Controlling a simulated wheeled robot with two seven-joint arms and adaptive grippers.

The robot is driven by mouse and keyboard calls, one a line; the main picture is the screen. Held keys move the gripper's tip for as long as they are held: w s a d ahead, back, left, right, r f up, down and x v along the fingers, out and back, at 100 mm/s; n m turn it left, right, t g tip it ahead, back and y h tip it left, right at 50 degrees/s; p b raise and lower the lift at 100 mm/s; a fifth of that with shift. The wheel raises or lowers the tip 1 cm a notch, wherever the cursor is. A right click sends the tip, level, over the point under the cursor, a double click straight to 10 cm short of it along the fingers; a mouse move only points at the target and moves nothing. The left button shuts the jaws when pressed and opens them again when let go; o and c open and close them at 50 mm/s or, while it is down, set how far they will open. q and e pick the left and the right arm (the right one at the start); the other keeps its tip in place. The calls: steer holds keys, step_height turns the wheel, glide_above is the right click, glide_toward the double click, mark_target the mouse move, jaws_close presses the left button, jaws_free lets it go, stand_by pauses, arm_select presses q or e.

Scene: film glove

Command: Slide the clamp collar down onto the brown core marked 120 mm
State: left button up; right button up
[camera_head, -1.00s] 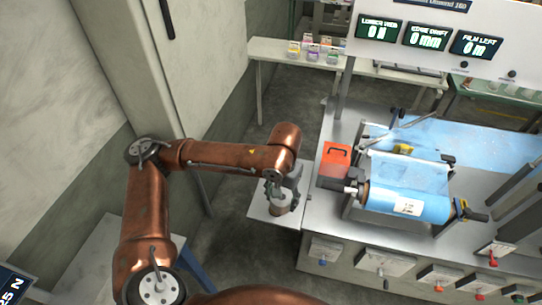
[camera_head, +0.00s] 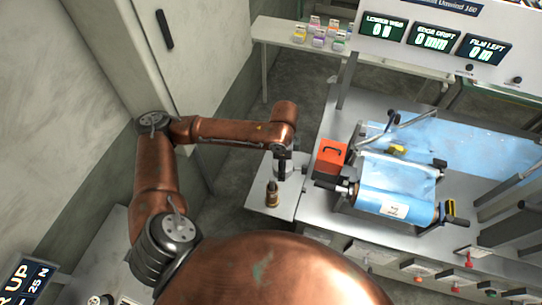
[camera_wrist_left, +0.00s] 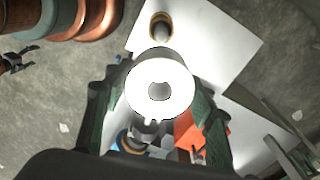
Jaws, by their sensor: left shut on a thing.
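A brown core (camera_head: 272,198) with a darker top stands upright on a small pale side shelf (camera_head: 259,207); no marking on it is readable. In the left wrist view the core (camera_wrist_left: 160,27) is near the top edge, seen from above. My left gripper (camera_head: 284,167) is just behind and above the core in the head view. It is shut on the clamp collar, a white ring with a grey centre (camera_wrist_left: 135,88), which sits between the fingers in the left wrist view. The collar is apart from the core. My right gripper is in neither view.
An orange-red box (camera_head: 331,156) stands on the steel bench right of the shelf. A blue film roll (camera_head: 396,184) sits in the machine beside it. Small coloured containers (camera_head: 318,38) stand on a back table. A pale cabinet (camera_head: 165,70) borders the left.

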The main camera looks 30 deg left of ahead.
mark_target(274, 165)
arm_select(q)
steer(key=m+p, duration=0.2)
steer(key=s+a+r+m+p, duration=0.1)
steer(key=m+p, duration=0.1)
steer(key=s+a+m+p, duration=0.1)
steer(key=m+p, duration=0.1)
steer(key=m, duration=0.1)
steer(key=shift+a+r, duration=0.15)
steer(key=shift+r, duration=0.2)
steer(key=shift+a+f+m+p, duration=0.2)
steer(key=shift+m+p, duration=0.3)
steer(key=shift+m, duration=0.2)
steer(key=shift+s+a+f, duration=0.1)
steer(key=shift+f, duration=0.65)
steer(key=shift+f+b, duration=0.55)
steer(key=shift+f, duration=1.6)
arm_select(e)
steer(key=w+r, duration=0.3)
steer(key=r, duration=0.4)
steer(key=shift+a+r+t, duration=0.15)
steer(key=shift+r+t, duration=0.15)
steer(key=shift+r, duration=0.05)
arm_select(q)
steer(key=shift+r+p, duration=0.1)
steer(key=shift+p, duration=0.35)
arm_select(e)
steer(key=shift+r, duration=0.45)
